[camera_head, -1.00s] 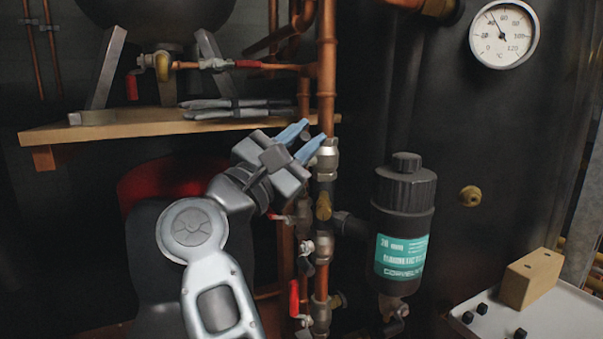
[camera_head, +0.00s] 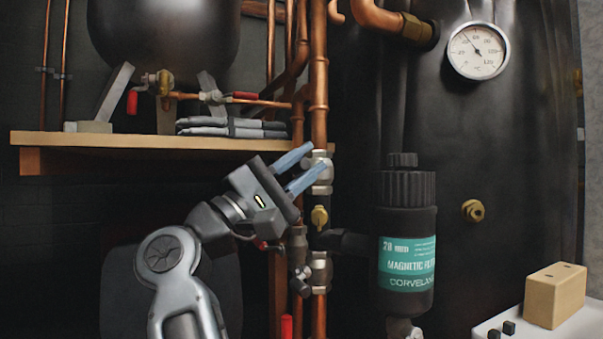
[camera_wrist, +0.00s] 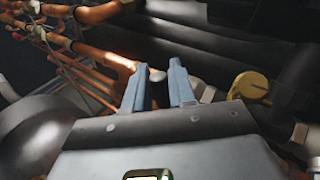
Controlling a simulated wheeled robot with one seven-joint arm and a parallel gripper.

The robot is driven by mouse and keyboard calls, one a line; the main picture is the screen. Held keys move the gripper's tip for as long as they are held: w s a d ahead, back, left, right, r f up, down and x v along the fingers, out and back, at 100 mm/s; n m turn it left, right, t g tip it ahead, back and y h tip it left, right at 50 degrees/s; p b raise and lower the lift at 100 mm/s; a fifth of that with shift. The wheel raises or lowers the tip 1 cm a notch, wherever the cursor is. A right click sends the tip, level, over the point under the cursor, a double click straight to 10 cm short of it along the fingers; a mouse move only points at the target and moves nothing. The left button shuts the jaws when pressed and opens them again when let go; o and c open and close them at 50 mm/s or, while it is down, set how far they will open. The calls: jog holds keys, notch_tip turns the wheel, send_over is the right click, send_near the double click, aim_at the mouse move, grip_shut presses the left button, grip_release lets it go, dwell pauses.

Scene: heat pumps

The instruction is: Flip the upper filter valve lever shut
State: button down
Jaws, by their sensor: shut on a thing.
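The black magnetic filter (camera_head: 405,225) with a teal label stands right of a vertical copper pipe (camera_head: 319,75). The upper filter valve (camera_head: 321,187) is a silver fitting on this pipe, above a brass piece (camera_head: 319,217). My gripper (camera_head: 315,157) reaches in from the lower left, its blue fingers at the valve's upper part. It is shut on a small grey piece, apparently the upper valve lever, mostly hidden by the fingers. In the wrist view a grey rounded end (camera_wrist: 157,75) shows between the fingertips (camera_wrist: 158,80), with a brass disc (camera_wrist: 250,85) to the right.
A lower silver valve (camera_head: 319,270) sits under the filter branch, with a red handle (camera_head: 286,327) lower left. A wooden shelf (camera_head: 90,139) with folded cloths and a red-handled valve is at left. A gauge (camera_head: 478,50) and wooden block (camera_head: 555,295) are at right.

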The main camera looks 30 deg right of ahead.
jog(key=shift+s+f+m+g, duration=0.1)
jog(key=shift+f+m+g, duration=0.25)
jog(key=shift+m+g, duration=0.5)
jog(key=shift+s+f+m+g, duration=0.1)
jog(key=shift+f+m+g, duration=0.2)
jog(key=shift+m+g, duration=0.55)
jog(key=shift+m, duration=0.4)
jog(key=c, duration=1.1)
grip_release()
jog(key=shift+w, duration=0.1)
jog(key=p+v, duration=0.1)
jog(key=v, duration=0.6)
jog(key=shift+a+f, duration=0.3)
jog(key=shift+f, duration=0.05)
